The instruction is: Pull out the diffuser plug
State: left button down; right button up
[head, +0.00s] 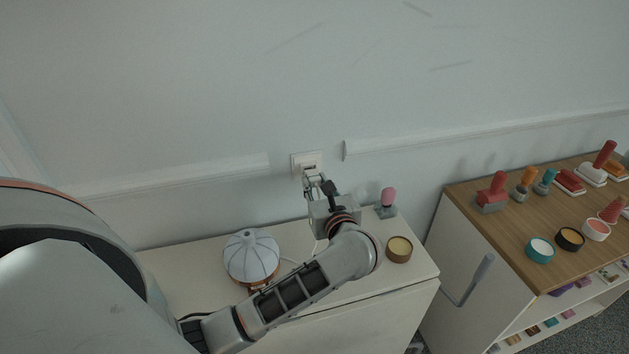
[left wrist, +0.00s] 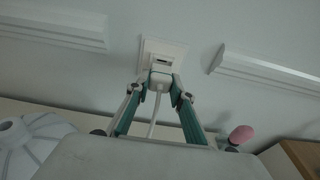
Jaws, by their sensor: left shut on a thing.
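The white wall socket (head: 306,161) is on the wall above the low white cabinet. In the left wrist view the socket (left wrist: 163,49) is straight ahead, with a dark slot showing just above the white diffuser plug (left wrist: 160,78). My left gripper (head: 311,178) is in front of the socket. In the left wrist view its green-padded fingers (left wrist: 161,86) are shut on the plug from both sides. A white cord (left wrist: 154,115) hangs down from the plug. I cannot tell whether the plug's prongs are in the socket. The white ribbed diffuser (head: 250,256) stands on the cabinet.
A pink-topped stamp (head: 388,197) and an open tin (head: 398,249) stand on the white cabinet (head: 421,276), right of my arm. A wooden-topped cabinet (head: 503,237) at right holds several stamps and tins. Wall trim (head: 410,145) runs beside the socket.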

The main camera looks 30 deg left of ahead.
aim_at(315, 185)
pick_arm(q)
jog(key=shift+f+v, duration=0.1)
jog(key=shift+v, duration=0.65)
jog(key=shift+f+v, duration=0.15)
jog(key=shift+v, duration=0.65)
